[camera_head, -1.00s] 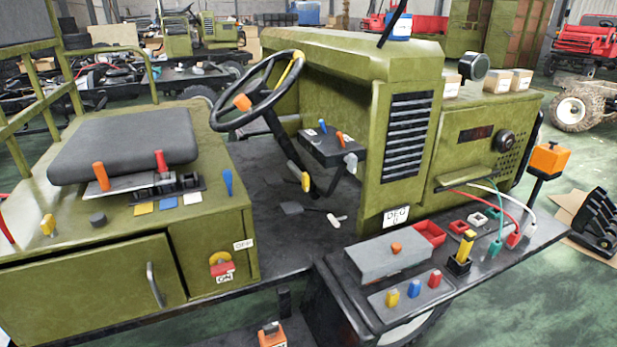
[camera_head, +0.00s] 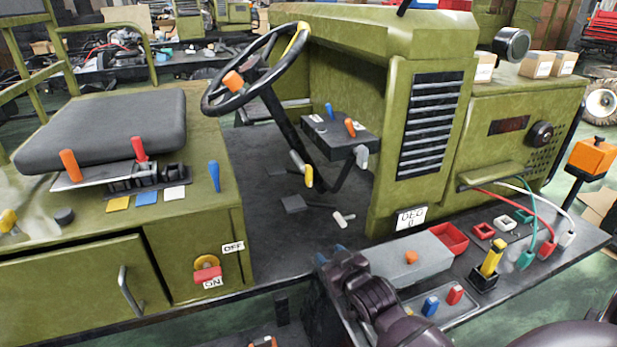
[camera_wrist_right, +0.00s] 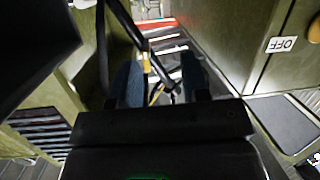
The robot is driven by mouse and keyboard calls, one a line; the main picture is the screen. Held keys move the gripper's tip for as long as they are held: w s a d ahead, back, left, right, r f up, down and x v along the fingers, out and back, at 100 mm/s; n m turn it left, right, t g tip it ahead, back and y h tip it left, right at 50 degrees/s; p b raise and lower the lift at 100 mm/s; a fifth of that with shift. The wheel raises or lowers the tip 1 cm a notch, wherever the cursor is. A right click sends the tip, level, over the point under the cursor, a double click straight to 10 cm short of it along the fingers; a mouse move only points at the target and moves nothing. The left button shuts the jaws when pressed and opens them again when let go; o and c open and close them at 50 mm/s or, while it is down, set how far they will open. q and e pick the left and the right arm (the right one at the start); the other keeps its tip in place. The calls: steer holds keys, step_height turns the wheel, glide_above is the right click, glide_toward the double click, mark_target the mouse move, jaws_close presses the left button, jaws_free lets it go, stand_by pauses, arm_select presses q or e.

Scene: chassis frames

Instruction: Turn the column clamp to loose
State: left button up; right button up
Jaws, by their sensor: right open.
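The steering column (camera_head: 285,130) rises from the dark floor of the vehicle to the black steering wheel (camera_head: 255,82). Low on the column sits a small lever with a yellow end (camera_head: 308,177), which looks like the column clamp. I cannot read a loose or tight mark on it. My right gripper (camera_head: 331,255) is in front of the floor's near edge, below and nearer than the lever, and apart from it. In the right wrist view its two bluish fingers (camera_wrist_right: 160,84) stand apart with nothing held; a dark rod and a yellow piece show beyond them. My left gripper is not in view.
A switch box (camera_head: 340,138) with blue and orange levers stands right of the column. The seat base (camera_head: 205,240) is at left. A grey box (camera_head: 408,258) and a yellow lever (camera_head: 492,258) stand on the right shelf. The floor (camera_head: 265,215) between is mostly open.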

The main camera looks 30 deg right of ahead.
mark_target(311, 173)
steer(key=w+d+r+m+t+h+b, duration=0.25)
steer(key=w+d+r, duration=0.25)
steer(key=w+r, duration=0.6)
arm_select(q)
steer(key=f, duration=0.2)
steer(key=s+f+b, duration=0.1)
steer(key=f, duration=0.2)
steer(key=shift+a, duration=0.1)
arm_select(e)
steer(key=x, duration=1)
steer(key=shift+d+f, duration=0.1)
steer(key=shift+f, duration=0.1)
steer(key=shift+y, duration=0.35)
jaws_close()
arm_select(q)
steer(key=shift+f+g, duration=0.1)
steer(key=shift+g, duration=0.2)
